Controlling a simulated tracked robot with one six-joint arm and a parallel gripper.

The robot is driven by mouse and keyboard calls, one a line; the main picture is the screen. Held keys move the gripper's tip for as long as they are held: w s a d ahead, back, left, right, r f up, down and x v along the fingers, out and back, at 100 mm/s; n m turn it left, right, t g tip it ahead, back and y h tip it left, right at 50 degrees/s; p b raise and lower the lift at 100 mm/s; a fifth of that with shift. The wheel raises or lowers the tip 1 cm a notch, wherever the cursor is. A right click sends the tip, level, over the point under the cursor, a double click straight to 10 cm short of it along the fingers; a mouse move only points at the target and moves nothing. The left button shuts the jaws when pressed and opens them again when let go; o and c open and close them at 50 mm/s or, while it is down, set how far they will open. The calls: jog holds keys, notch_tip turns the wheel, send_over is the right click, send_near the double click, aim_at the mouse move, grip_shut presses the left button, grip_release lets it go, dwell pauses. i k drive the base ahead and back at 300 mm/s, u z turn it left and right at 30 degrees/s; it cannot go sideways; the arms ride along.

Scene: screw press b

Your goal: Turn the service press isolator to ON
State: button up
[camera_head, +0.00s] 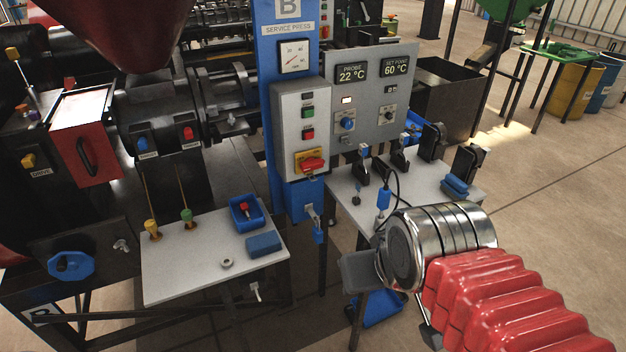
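The service press isolator (312,164) is a red rotary handle on a yellow plate. It sits low on the grey control box fixed to the blue column under the SERVICE PRESS sign. Its handle lies roughly horizontal; its markings are too small to read. My gripper (364,272) is at the lower right, below and to the right of the isolator and well apart from it. A grey finger part shows beyond the silver wrist, which hides much of the gripper. I cannot tell whether the fingers are apart, and I see nothing held.
A white side table (345,196) with black clamps and a blue block stands between my gripper and the column. A grey panel (372,90) with displays is right of the box. A white shelf (190,275) with a blue tray is at left. Open floor lies right.

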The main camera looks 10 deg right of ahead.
aim_at(310, 163)
jog(key=u, duration=1.1)
jog(key=i, duration=0.35)
jog(key=u, duration=0.4)
